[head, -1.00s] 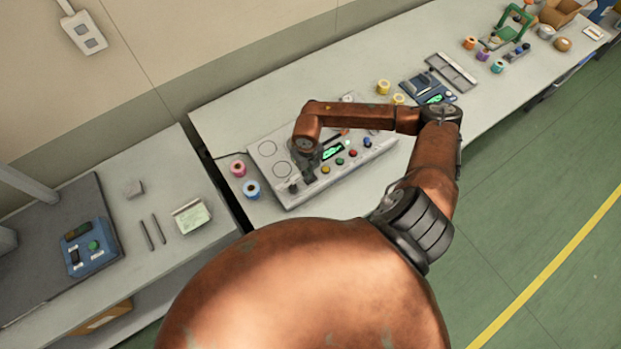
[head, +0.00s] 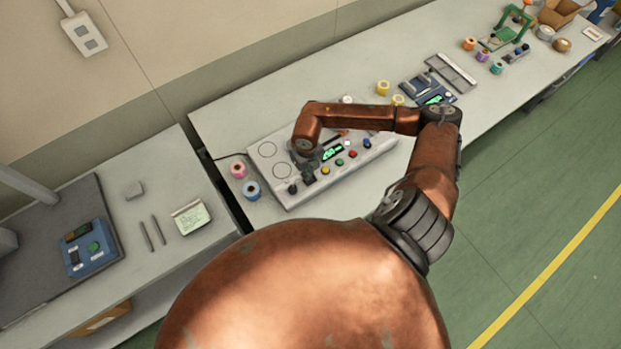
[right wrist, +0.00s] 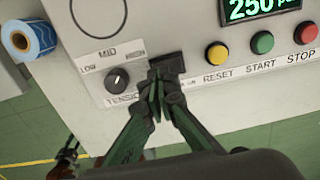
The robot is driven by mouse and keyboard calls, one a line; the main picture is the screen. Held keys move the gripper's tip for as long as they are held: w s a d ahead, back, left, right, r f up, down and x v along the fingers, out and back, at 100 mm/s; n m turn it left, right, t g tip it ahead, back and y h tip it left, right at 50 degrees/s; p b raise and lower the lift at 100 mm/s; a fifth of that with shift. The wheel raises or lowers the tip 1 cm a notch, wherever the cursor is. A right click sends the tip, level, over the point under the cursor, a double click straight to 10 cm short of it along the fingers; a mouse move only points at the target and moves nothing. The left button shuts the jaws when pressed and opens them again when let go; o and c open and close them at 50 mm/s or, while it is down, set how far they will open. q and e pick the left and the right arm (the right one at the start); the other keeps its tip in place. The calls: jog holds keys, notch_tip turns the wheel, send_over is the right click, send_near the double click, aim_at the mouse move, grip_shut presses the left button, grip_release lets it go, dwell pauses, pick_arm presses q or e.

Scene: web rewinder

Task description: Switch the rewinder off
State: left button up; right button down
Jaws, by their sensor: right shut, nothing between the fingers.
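The rewinder (head: 380,152) is a light grey machine on the bench. Its front panel in the right wrist view has a black switch (right wrist: 172,64) between the tension knob (right wrist: 117,79) and the yellow RESET button (right wrist: 217,54). Green START (right wrist: 262,42) and red STOP (right wrist: 306,32) buttons sit farther right. The display (right wrist: 260,6) is lit green and reads 250. My right gripper (right wrist: 158,82) is shut and empty, its fingertips at the switch, covering part of it and its label. I cannot tell whether they touch it. In the head view this gripper (head: 306,172) is partly hidden by my arm.
A pink roll (head: 238,169) and a blue roll (head: 252,189) stand left of the rewinder. Yellow rolls (head: 383,87) and a blue device (head: 428,88) stand beyond it. A gap separates the left bench (head: 160,180) from this one.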

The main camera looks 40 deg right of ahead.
jog(key=shift+f+b, duration=0.85)
jog(key=shift+f, duration=0.25)
dwell(0.6)
jog(key=shift+r, duration=0.15)
jog(key=shift+r+p, duration=2.15)
jog(key=shift+r, duration=1.3)
jog(key=shift+f, duration=0.1)
